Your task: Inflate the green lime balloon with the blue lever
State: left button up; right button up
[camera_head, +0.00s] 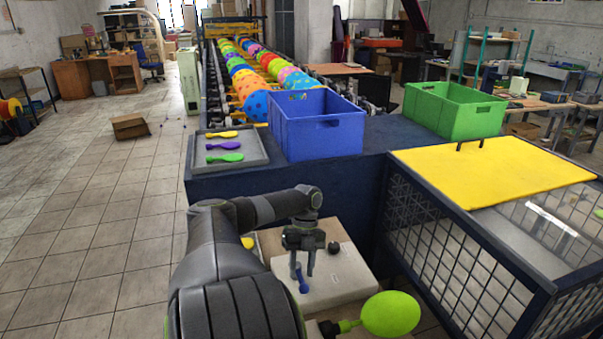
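The lime green balloon (390,313) is at the bottom middle right. It is a smooth oval with its neck pointing left to a small dark part (327,328) at the frame's lower edge; I cannot tell what that part is. The blue lever (302,281) rises from a pale machine top (345,273). My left gripper (302,273) points down over the lever, its two fingers apart. The lever shows between and just below the fingertips; I cannot tell whether they touch it. My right gripper is not in view.
A black knob (333,247) is beside my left gripper, and a yellow one (247,242) is partly hidden by my arm. A blue crate (318,128), green crate (452,110) and grey tray (257,158) of flat balloons stand behind. A mesh cage (430,245) is at right.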

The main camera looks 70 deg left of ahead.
pick_arm(q)
jog(key=b+v, duration=0.2)
jog(key=v, duration=1.4)
jog(key=shift+r, duration=0.25)
jog(key=shift+w+r, duration=0.1)
jog(key=shift+w, duration=0.05)
